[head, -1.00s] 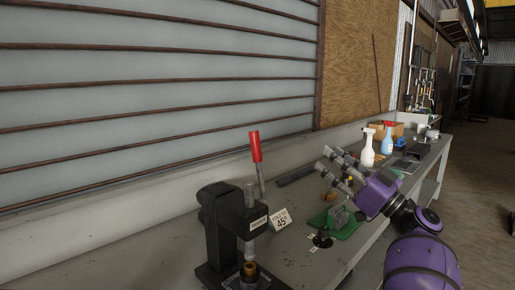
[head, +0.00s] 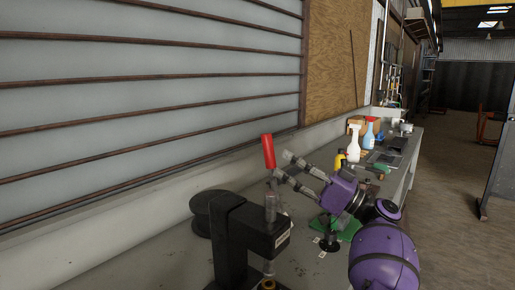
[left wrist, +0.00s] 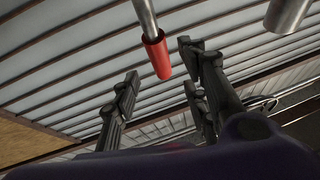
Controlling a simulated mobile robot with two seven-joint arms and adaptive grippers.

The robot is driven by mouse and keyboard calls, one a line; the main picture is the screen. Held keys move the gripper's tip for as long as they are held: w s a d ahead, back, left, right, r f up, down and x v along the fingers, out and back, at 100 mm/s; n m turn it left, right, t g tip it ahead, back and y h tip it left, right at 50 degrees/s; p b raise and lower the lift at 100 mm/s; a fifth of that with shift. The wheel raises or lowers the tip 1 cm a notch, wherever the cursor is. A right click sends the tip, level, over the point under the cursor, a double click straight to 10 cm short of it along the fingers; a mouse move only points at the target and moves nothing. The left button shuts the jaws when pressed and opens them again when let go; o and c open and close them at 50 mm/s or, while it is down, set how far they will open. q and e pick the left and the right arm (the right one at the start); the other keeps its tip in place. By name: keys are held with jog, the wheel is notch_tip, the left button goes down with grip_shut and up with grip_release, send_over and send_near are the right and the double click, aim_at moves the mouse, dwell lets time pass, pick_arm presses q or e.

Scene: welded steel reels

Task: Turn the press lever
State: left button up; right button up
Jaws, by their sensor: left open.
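The black press (head: 235,235) stands on the bench in the lower middle of the head view. Its lever rises almost upright above it, with a red grip (head: 268,152) at the top. My left gripper (head: 283,166) is open, with its fingertips right beside the red grip, on its right side. In the left wrist view the red grip (left wrist: 157,56) hangs from a metal rod and appears in the gap between the open fingers (left wrist: 160,68). I cannot tell whether it touches them. The lower lever is partly hidden by the press head. My right gripper is not in view.
The long grey bench (head: 165,240) runs along a slatted wall. Beyond my arm stand a white spray bottle (head: 353,145), a blue one (head: 369,134) and a yellow bottle (head: 339,163). A green item (head: 347,229) lies under my arm.

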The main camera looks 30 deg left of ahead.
aim_at(271, 149)
pick_arm(q)
jog(key=x, duration=0.2)
jog(key=p+x, duration=0.1)
jog(key=x, duration=0.1)
jog(key=p+x, duration=0.1)
jog(key=x, duration=0.2)
jog(key=shift+d+r, duration=0.2)
jog(key=shift+r, duration=0.05)
jog(key=shift+a, duration=0.35)
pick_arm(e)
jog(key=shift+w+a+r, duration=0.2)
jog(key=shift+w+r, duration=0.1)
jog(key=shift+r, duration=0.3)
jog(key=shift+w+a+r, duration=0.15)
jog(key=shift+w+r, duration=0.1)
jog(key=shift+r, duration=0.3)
pick_arm(q)
jog(key=shift+c, duration=0.3)
jog(key=c, duration=0.8)
grip_shut()
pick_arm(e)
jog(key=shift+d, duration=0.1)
